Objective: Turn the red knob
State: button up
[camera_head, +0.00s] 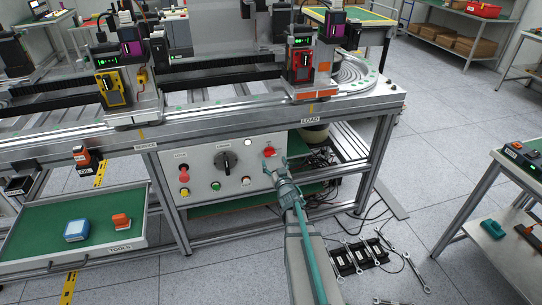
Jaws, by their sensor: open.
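The control panel (205,188) is on the front of the metal frame. It carries a red knob-like control (183,174) at the left and a round red one (269,151) at the upper right; I cannot tell for sure which is the red knob. My gripper (274,163) is open in front of the panel's right end. Its fingertips appear just below the right red control, which looks clear between or above them. I cannot tell whether they touch it. My gripper covers part of the panel's right edge.
A green-lined tools drawer (128,212) juts out at the left. Cables (322,157) hang right of the panel. Tools lie on the floor.

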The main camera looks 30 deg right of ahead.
aim_at(271, 155)
jog(key=x, duration=0.5)
jog(key=shift+w, duration=0.15)
jog(key=c, duration=1.2)
jog(key=shift+o, duration=0.2)
